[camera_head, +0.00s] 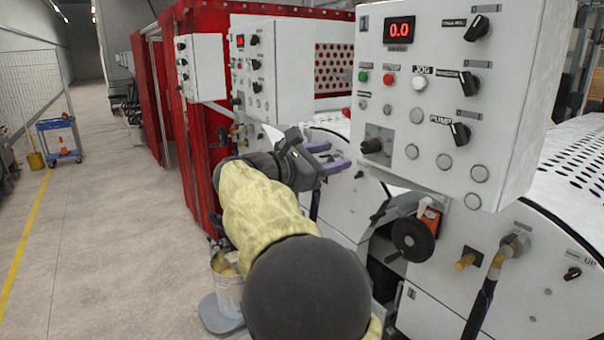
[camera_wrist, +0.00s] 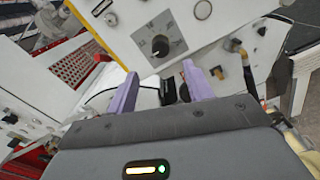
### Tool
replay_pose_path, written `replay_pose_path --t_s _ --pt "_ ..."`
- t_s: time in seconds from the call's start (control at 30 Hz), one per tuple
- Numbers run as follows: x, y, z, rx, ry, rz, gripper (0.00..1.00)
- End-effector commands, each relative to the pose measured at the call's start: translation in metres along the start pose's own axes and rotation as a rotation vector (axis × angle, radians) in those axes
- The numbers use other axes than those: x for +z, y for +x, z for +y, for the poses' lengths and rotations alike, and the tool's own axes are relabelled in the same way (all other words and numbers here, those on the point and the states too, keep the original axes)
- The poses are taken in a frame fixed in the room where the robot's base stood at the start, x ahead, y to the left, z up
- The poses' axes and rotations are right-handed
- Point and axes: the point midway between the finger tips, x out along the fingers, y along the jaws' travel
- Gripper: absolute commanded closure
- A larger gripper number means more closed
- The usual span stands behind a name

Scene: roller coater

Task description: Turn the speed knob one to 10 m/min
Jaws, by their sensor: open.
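The speed knob (camera_head: 371,146) is a black knob on a grey dial plate at the lower left of the near white control panel (camera_head: 440,110). It also shows in the wrist view (camera_wrist: 160,45), upper middle, just beyond the fingertips. In the wrist view, the fingers (camera_wrist: 158,70) point toward the panel. The knob's exact setting is too small to read.
Other black knobs, such as the pump knob (camera_head: 460,133), and several round buttons share the panel. A black handwheel (camera_head: 412,239) stands below it. A second panel (camera_head: 255,60) and red curtains (camera_head: 165,90) are behind. The floor (camera_head: 110,230) at left is open.

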Motion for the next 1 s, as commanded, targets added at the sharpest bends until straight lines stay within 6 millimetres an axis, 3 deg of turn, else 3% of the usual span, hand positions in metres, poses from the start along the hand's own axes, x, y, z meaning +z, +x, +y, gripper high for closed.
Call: replay_pose_path --t_s 0.2,0.43,0.83,0.93,1.0 --pt "-0.003 -0.045 -0.001 0.003 0.003 0.003 0.49" --pt "-0.001 -0.069 0.001 0.003 0.001 0.002 0.49" --pt "-0.004 -0.064 -0.003 -0.005 0.002 0.015 0.49" --pt "-0.021 -0.048 -0.013 -0.026 0.014 0.071 0.49" --pt "-0.044 -0.033 -0.026 -0.052 0.032 0.144 0.49"
